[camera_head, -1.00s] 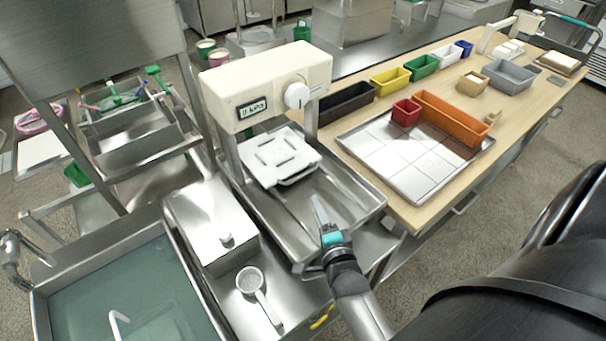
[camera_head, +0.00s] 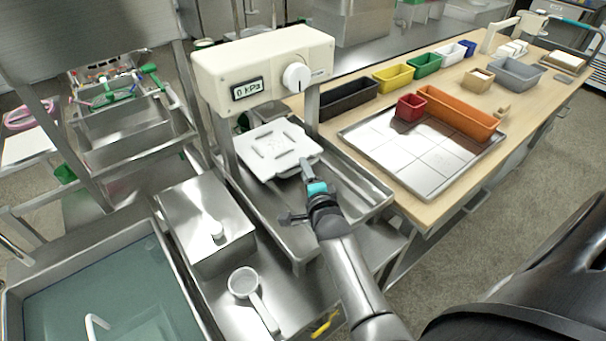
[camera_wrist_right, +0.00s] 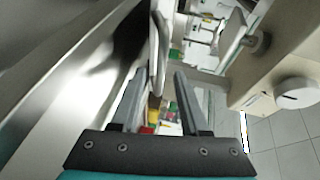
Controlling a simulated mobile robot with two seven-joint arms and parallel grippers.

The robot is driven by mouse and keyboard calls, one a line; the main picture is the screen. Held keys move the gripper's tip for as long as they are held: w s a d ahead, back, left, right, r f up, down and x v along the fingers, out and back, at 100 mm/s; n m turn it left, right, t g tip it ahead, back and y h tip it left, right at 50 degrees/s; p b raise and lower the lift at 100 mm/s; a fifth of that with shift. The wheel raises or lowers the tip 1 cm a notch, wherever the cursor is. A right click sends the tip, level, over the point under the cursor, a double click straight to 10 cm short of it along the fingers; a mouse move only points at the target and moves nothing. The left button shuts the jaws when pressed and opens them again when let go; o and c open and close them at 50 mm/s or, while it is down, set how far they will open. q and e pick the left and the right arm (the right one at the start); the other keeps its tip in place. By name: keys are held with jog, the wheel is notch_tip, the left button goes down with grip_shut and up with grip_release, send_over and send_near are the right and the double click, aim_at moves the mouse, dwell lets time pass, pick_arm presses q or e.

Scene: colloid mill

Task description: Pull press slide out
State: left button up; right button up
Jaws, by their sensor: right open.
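The press has a cream head (camera_head: 262,68) with a "0 kPa" display and a dial, carried on metal posts. Under it, a white square plate with grooves (camera_head: 278,148) sits above a steel tray (camera_head: 350,190); I take this plate as the slide. A small grip shows at its front edge. My right gripper (camera_head: 305,170) is at the plate's front right edge. In the right wrist view the jaws (camera_wrist_right: 158,95) are open, with a thin pale edge (camera_wrist_right: 158,50) ahead, roughly between the fingertips. I cannot tell whether they touch. My left gripper is not in view.
A steel box with a knob (camera_head: 205,225) and a strainer (camera_head: 243,283) stand left of my right arm. A water-filled sink (camera_head: 100,290) is at lower left. The wooden table (camera_head: 420,210) at right holds a tiled tray (camera_head: 375,135) and several coloured bins.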

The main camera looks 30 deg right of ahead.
jog(key=shift+b+x, duration=0.85)
jog(key=shift+x, duration=0.55)
grip_shut()
dwell(0.5)
